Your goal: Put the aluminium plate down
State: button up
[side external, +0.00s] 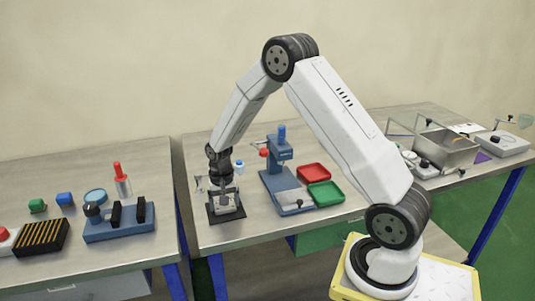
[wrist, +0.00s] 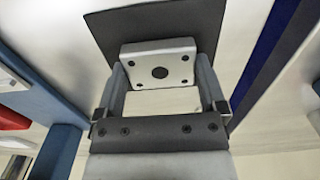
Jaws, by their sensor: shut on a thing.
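The aluminium plate (wrist: 185,52) is a light, square block with a dark centre hole and small corner holes in the wrist view. My gripper (wrist: 160,72) is shut on it, with one finger against each side. In the side view my gripper (side external: 225,194) points straight down over the dark square mat (side external: 235,217), with the plate (side external: 229,210) low between the fingers. The mat also shows behind the plate in the wrist view (wrist: 115,27). I cannot tell whether the plate touches the mat.
A blue press (side external: 272,184) stands right of the mat, with a red tray (side external: 313,172) and a green tray (side external: 325,193) beyond it.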

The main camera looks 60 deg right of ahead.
jog(key=o, duration=1)
jog(key=shift+f, duration=0.1)
notch_tip(320, 180, up, 12)
jog(key=shift+r, duration=0.2)
dwell(0.3)
jog(key=shift+s+a+f+n+t, duration=0.4)
jog(key=shift+s+a+n, duration=1.35)
jog(key=shift+s, duration=0.95)
jog(key=shift+s+a+f+n+t, duration=0.4)
jog(key=shift+s+a+n, duration=0.85)
jog(key=shift+s+a, duration=1.2)
jog(key=shift+s+a+f+n+t, duration=0.4)
jog(key=shift+s+a+n, duration=1.25)
jog(key=shift+s, duration=1.25)
jog(key=shift+a+r, duration=0.1)
jog(key=shift+a, duration=0.05)
